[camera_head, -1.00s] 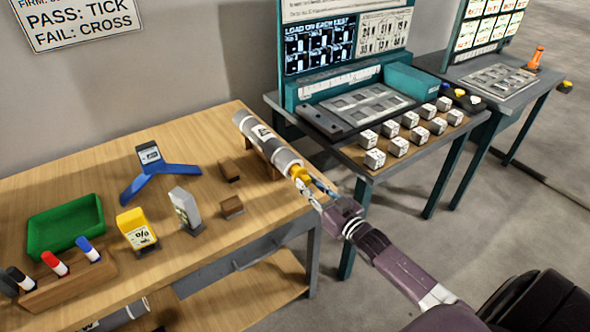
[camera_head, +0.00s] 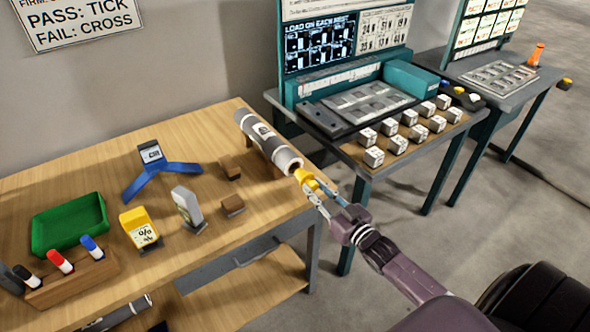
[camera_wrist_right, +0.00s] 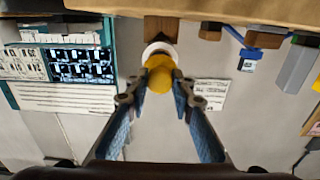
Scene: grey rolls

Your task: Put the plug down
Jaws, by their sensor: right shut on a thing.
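The yellow plug (camera_head: 302,175) is between the fingers of my right gripper (camera_head: 313,187), just off the near end of the grey roll (camera_head: 268,141). In the right wrist view the plug (camera_wrist_right: 159,78) sits between the two blue-padded fingers (camera_wrist_right: 159,88), with the roll's pale round end (camera_wrist_right: 155,47) behind it. A dark opening shows in the roll's end beside the plug. The roll lies on the wooden bench (camera_head: 190,150), its end near the bench's right edge. My left gripper is not in view.
Small brown blocks (camera_head: 230,168), a blue three-armed stand (camera_head: 155,172), a yellow device (camera_head: 138,228), a grey device (camera_head: 187,208) and a green tray (camera_head: 68,222) stand on the bench. A teal station (camera_head: 400,75) with white cubes is behind right. Bare wood lies around the blocks.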

